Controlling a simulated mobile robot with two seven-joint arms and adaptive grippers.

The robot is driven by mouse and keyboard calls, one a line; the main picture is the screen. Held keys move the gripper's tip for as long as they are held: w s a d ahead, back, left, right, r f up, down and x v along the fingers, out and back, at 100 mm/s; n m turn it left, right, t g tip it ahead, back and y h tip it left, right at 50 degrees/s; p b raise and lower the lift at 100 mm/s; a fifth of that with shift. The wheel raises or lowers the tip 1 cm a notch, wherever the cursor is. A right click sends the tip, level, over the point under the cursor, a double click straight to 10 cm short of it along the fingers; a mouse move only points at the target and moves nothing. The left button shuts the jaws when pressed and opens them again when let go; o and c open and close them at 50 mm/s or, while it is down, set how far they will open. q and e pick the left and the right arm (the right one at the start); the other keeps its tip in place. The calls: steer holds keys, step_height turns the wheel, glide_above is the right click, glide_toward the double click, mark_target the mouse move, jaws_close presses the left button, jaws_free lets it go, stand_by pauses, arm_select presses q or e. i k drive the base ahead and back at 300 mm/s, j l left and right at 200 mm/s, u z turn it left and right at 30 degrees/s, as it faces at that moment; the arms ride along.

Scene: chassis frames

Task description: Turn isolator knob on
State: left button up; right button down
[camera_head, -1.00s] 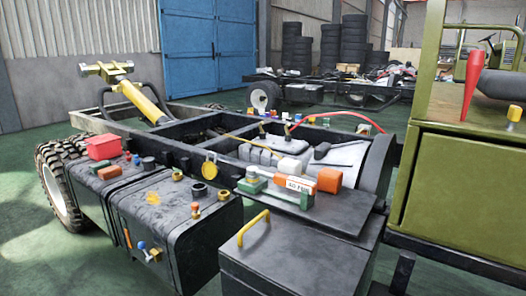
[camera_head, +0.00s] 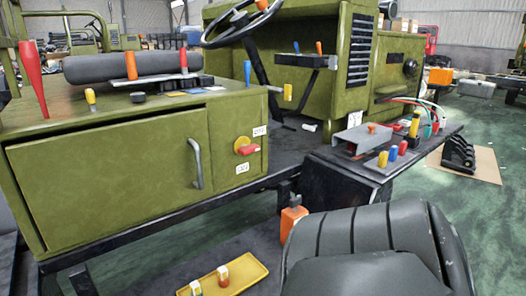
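The isolator knob (camera_head: 247,149) is red on a yellow round plate. It sits on the front face of the olive-green cabinet (camera_head: 110,175), near its right end. A small white label is above right of it and another is below it. The lettering is too small to read surely, and I cannot tell the knob's exact setting. The grey cabinet door handle (camera_head: 196,163) is left of the knob. Neither of my grippers is in view.
A black seat (camera_head: 375,245) fills the lower right foreground. An orange bottle (camera_head: 293,217) stands beside it. A yellow tray (camera_head: 240,277) with small items lies low at the front. A steering wheel (camera_head: 241,22) is behind. Green floor is open at right.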

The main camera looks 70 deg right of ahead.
mark_target(244, 150)
steer(key=k+z, duration=0.1)
steer(key=z, duration=1.9)
